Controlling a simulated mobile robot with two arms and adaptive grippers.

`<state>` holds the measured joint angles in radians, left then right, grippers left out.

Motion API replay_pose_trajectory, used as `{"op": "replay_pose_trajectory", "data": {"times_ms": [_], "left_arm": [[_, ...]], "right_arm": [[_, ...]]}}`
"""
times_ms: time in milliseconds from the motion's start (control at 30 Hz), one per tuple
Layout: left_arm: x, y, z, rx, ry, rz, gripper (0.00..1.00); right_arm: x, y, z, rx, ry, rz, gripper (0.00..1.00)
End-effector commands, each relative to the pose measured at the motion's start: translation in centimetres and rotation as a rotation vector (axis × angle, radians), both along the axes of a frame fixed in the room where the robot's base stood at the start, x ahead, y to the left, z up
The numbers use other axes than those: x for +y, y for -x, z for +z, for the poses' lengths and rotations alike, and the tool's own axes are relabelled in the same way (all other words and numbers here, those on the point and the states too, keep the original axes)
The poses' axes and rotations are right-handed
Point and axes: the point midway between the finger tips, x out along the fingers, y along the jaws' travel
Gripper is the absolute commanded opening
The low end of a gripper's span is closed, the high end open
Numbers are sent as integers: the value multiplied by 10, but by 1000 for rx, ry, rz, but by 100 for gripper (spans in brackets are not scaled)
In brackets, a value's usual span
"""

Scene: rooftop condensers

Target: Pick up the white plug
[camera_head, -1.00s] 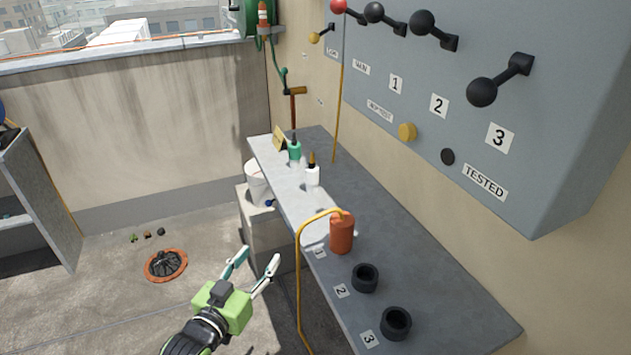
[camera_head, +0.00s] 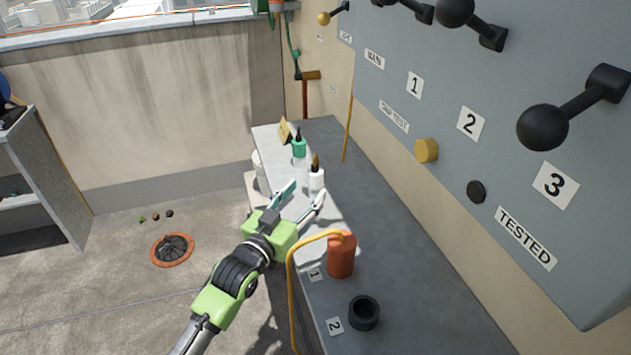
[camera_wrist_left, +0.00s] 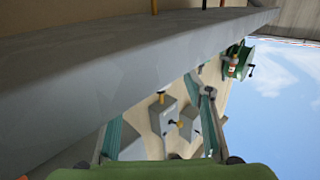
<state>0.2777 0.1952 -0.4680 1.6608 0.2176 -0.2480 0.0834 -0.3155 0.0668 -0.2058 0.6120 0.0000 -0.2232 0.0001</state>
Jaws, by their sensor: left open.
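The white plug (camera_head: 316,181), with a brown-gold tip, stands upright on the light strip of the shelf. My left gripper (camera_head: 304,194) is open, its two fingers pointing toward the plug. In the head view one fingertip appears close to the plug's lower left; I cannot tell whether they touch. In the left wrist view the open fingers (camera_wrist_left: 160,130) show with a grey slab edge above them, and the plug cannot be made out there. My right gripper is in neither view.
A green plug (camera_head: 299,147) stands behind the white one. An orange plug (camera_head: 341,256) with a yellow cable stands in front, near a black socket (camera_head: 363,313). The grey panel (camera_head: 480,90) with black levers overhangs the right. A drain (camera_head: 172,250) lies on the floor at left.

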Motion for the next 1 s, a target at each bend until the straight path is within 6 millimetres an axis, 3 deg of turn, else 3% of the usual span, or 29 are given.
{"op": "replay_pose_trajectory", "data": {"times_ms": [267, 500, 800, 967, 1000], "left_arm": [[-13, -21, 3, 0, 1, -1, 46], [-26, -45, 1, 0, 1, 0, 46], [-28, -48, 1, 0, 0, 0, 46], [-27, -48, 0, 0, 0, 0, 5], [-27, -48, 0, 0, 0, 0, 2]], "right_arm": [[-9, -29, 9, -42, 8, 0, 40], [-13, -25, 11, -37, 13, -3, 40], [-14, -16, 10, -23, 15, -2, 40], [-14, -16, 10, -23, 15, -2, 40], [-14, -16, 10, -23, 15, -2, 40]]}}
